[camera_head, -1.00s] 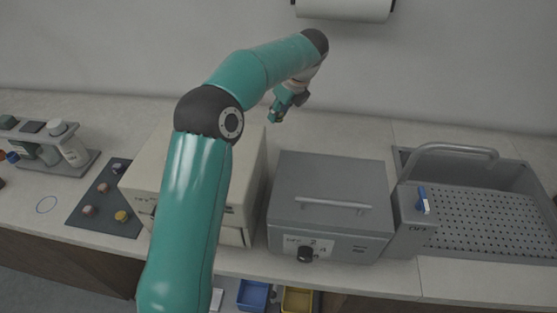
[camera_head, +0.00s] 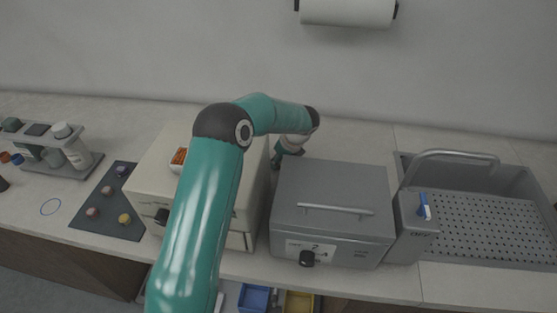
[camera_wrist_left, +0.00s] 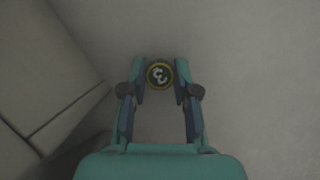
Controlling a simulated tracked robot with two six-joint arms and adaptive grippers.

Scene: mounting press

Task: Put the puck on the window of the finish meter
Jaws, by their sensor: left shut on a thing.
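My left gripper (camera_head: 285,156) is low behind the counter appliances, at the gap between the beige box and the grey box. The left wrist view shows its fingers (camera_wrist_left: 160,84) shut on a round puck (camera_wrist_left: 160,75). The puck has a gold rim and a dark green face with a pale mark like a 3. The puck is not clear in the head view. I cannot make out the finish meter or its window in either view. My right gripper is not in view.
A dark mat (camera_head: 105,222) holds several coloured pieces. A bottle rack (camera_head: 85,168) stands at left.

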